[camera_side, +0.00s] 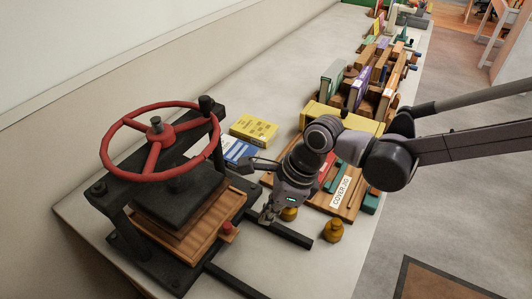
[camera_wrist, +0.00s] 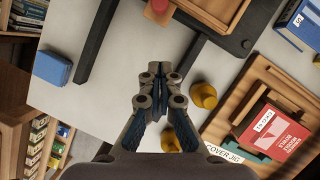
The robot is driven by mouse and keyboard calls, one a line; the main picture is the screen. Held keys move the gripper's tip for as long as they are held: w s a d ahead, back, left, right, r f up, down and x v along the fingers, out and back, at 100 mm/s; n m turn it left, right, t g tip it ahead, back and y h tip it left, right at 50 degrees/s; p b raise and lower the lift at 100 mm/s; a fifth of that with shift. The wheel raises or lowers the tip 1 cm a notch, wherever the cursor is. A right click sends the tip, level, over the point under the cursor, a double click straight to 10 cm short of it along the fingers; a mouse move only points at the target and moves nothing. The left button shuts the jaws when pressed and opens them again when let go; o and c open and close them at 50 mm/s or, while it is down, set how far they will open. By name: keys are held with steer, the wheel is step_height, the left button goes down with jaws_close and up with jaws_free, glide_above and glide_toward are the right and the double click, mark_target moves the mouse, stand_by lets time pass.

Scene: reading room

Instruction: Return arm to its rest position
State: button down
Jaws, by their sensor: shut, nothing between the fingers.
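My gripper (camera_side: 268,212) hangs low over the table, just right of the black press with the red wheel (camera_side: 158,140). In the wrist view, my gripper (camera_wrist: 160,72) has its fingertips together with nothing between them. My arm reaches in from the right in the side view, above the wooden cover jig (camera_side: 350,212), and hides part of it.
Brass weights (camera_side: 334,230) stand close to my gripper. A blue box (camera_side: 238,152) and a yellow box (camera_side: 254,129) lie behind it. The press's dark rails (camera_side: 280,234) stick out below. Books in a wooden rack (camera_side: 375,85) stand farther back.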

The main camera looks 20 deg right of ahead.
steer(key=d+r+n+t, duration=0.1)
steer(key=d+r+n, duration=0.2)
steer(key=d, duration=0.4)
steer(key=d+r+n+t+h, duration=0.1)
steer(key=d+r+n, duration=0.25)
steer(key=d, duration=0.25)
steer(key=d+r+n+t, duration=0.1)
steer(key=d+r+n, duration=0.2)
steer(key=d, duration=0.4)
steer(key=s+d+n+t+h, duration=0.1)
steer(key=s+d+n, duration=0.3)
steer(key=d, duration=0.5)
steer(key=s+d+n+t+h, duration=0.2)
steer(key=s+d+n, duration=0.1)
steer(key=d+n, duration=0.5)
steer(key=shift+s+d+f, duration=0.35)
steer(key=shift+s+f, duration=0.05)
